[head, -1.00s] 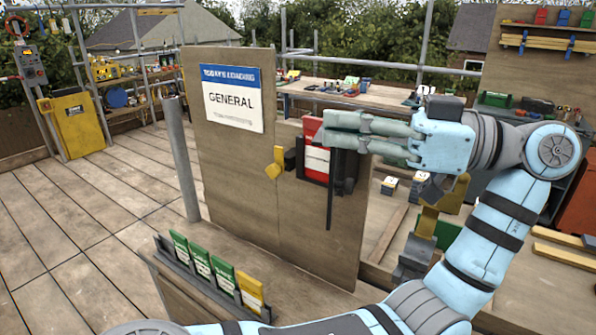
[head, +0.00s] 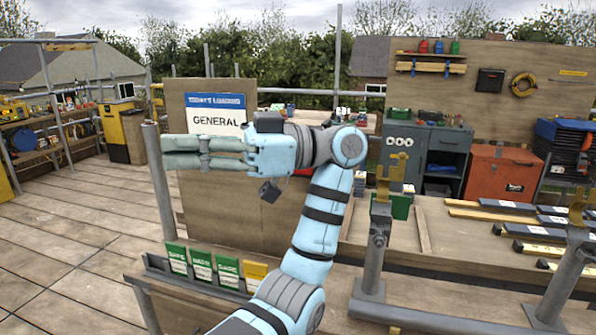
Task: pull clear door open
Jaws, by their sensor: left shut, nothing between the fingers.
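My left gripper (head: 168,152) is shut and empty. Its fingers point left, in front of the plywood board (head: 225,215) that carries a blue and white sign (head: 214,116) reading "GENERAL". I cannot make out a clear door. The part of the board where a red case showed earlier is now mostly behind my left wrist and forearm. Only a little red (head: 304,172) shows beside my wrist. I cannot tell whether any door there is open or shut. My right gripper is not in view.
A rack (head: 158,264) with green cards (head: 202,264) and a yellow card (head: 255,272) stands low in front of the board. A grey post (head: 158,180) rises left of it. Metal stands (head: 376,250) are to the right. Open decking lies at left.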

